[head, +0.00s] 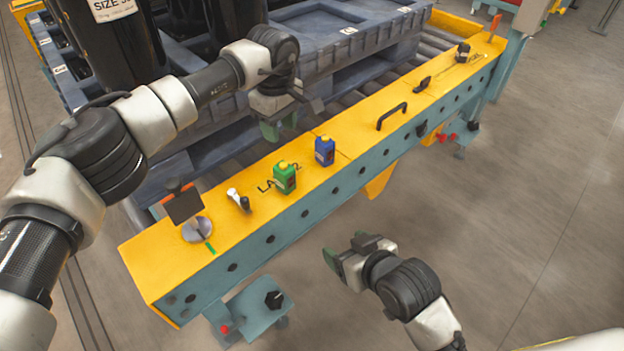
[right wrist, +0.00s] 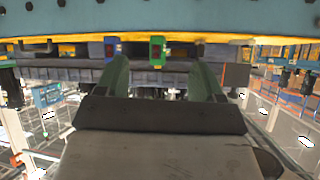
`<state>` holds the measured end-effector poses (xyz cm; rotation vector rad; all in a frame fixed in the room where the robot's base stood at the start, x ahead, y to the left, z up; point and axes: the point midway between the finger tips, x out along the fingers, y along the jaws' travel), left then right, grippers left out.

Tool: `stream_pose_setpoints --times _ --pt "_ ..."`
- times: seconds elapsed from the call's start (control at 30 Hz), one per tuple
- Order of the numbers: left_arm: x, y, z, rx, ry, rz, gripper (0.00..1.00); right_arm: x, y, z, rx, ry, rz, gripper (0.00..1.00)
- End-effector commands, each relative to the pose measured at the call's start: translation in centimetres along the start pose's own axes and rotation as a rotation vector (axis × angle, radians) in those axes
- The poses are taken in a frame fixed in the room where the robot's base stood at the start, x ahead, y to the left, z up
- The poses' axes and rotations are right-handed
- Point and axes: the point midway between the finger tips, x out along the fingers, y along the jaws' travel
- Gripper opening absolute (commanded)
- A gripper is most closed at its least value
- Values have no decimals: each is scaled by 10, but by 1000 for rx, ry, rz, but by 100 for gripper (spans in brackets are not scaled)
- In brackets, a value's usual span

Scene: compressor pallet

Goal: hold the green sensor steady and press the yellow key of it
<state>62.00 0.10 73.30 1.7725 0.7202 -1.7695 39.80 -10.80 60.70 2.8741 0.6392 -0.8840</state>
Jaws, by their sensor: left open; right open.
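The green sensor (head: 285,179) stands upright on the yellow beam top, with its yellow key (head: 283,164) on top. In the right wrist view the green sensor (right wrist: 157,51) shows upside down, between the fingers in the picture but beyond them. My left gripper (head: 280,126) is open and empty, above and behind the beam near the blue sensor and the green sensor. My right gripper (head: 345,258) is open and empty, in front of the beam and apart from it; its green fingers (right wrist: 165,80) show in the right wrist view.
A white-and-black handle part (head: 238,200) and a dark panel (head: 184,205) are to the left. A black handle (head: 392,116) is further right.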

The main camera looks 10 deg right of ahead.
Motion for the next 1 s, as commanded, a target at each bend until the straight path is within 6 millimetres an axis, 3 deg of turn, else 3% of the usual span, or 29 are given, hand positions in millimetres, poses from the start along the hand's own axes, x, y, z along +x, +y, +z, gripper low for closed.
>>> stream_pose_setpoints --times 0.2,0.4,0.73,1.0 --pt "0 0 0 0 -2 1 43 53 -18 -40 -91 105 -142 68" --pt "0 0 1 0 -2 2 43 90 -11 -66 -151 153 -213 68" --pt "0 0 1 0 -2 2 43 119 18 -90 -186 180 -230 68" --pt "0 0 1 0 -2 2 43 141 15 -95 -184 183 -231 68"
